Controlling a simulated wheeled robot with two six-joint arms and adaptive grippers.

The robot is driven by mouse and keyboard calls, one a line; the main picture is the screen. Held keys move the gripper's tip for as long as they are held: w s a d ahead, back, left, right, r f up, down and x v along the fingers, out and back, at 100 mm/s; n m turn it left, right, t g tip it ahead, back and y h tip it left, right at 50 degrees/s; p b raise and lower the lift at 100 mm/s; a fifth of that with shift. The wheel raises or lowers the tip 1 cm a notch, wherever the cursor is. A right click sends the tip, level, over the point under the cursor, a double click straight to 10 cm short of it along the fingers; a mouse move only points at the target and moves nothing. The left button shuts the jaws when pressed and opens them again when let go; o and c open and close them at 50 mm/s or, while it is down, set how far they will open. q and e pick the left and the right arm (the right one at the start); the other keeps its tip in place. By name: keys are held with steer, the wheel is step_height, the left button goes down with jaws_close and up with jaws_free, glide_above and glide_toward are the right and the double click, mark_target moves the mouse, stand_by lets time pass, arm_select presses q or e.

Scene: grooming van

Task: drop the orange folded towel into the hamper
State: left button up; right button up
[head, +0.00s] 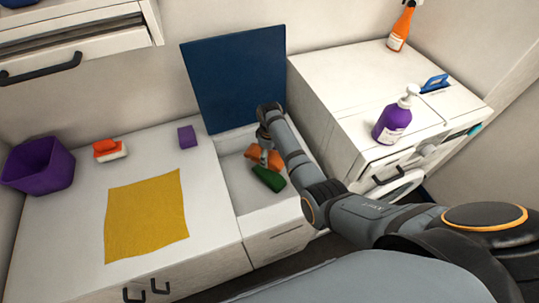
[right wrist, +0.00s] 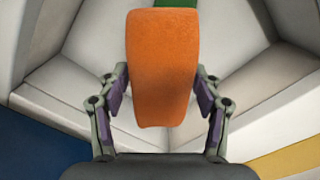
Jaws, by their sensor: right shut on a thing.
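My right gripper (head: 264,157) is shut on the orange folded towel (head: 277,159), within the outline of the open white bin (head: 238,192) with a raised dark blue lid (head: 236,80), which looks like the hamper. In the right wrist view the towel (right wrist: 162,60) stands between the two fingers of the gripper (right wrist: 162,95), with pale bin walls behind it. A green folded thing (head: 268,179) lies in the bin, just in front of the towel in the head view. How high the towel is above the bin floor is hard to tell. My left gripper is not in view.
Left of the bin is a counter with a yellow mat (head: 147,217), purple tub (head: 38,165), red-and-white item (head: 110,150) and purple block (head: 187,137). A white cabinet on the right holds a purple pump bottle (head: 392,123), orange spray bottle (head: 402,27) and blue-handled item (head: 435,83).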

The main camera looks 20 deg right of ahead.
mark_target(270, 154)
steer(key=o, duration=1.1)
steer(key=shift+r, duration=0.1)
steer(key=shift+o, duration=0.7)
step_height(270, 154, up, 12)
